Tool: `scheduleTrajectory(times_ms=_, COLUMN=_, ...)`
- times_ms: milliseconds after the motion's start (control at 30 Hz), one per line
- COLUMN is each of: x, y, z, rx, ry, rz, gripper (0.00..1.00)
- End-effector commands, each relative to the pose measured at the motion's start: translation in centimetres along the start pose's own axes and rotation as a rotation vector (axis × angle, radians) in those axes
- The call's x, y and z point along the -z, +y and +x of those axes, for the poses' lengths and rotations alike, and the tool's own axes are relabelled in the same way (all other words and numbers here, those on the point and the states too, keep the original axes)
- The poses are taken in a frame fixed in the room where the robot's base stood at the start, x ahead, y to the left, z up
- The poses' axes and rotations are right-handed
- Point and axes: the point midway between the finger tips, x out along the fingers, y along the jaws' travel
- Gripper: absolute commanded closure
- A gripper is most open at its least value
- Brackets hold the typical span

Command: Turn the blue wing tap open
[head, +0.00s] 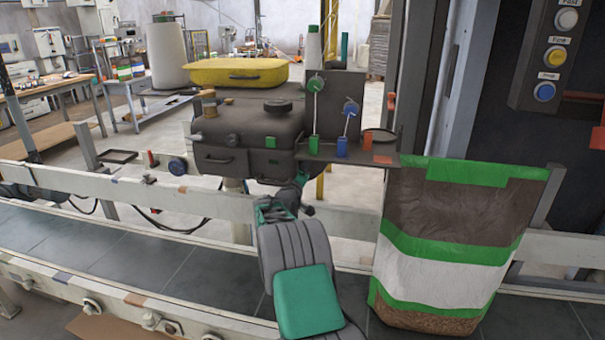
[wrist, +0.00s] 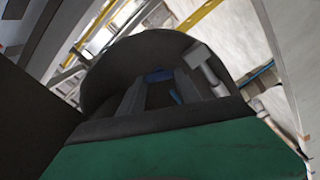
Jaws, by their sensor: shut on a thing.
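My gripper (wrist: 160,88) shows in the wrist view with its two grey fingers closed around a small blue part, the blue wing tap (wrist: 158,75). Only slivers of the tap show, so how far it is turned cannot be told. In the head view my green and grey arm reaches up to the underside of the dark machine (head: 250,122), by its right end. My fingertips and the held tap cannot be made out there.
A large brown, green and white bag (head: 445,245) stands right of my arm. A yellow case (head: 236,72) lies on the machine. A pale rail (head: 90,187) runs across the front.

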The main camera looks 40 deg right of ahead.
Motion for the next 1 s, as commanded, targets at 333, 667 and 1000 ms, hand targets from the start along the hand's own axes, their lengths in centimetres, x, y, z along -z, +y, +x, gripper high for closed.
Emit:
scheduleTrajectory(times_ms=333, x=-0.06, y=-0.20, z=-0.01, rx=0.002, ry=-0.001, rz=-0.294, gripper=1.00)
scheduleTrajectory(times_ms=667, x=-0.12, y=-0.29, z=-0.01, rx=0.002, ry=-0.001, rz=-0.460, gripper=1.00)
scheduleTrajectory(times_ms=1000, x=-0.14, y=-0.32, z=-0.01, rx=0.002, ry=-0.001, rz=-0.501, gripper=1.00)
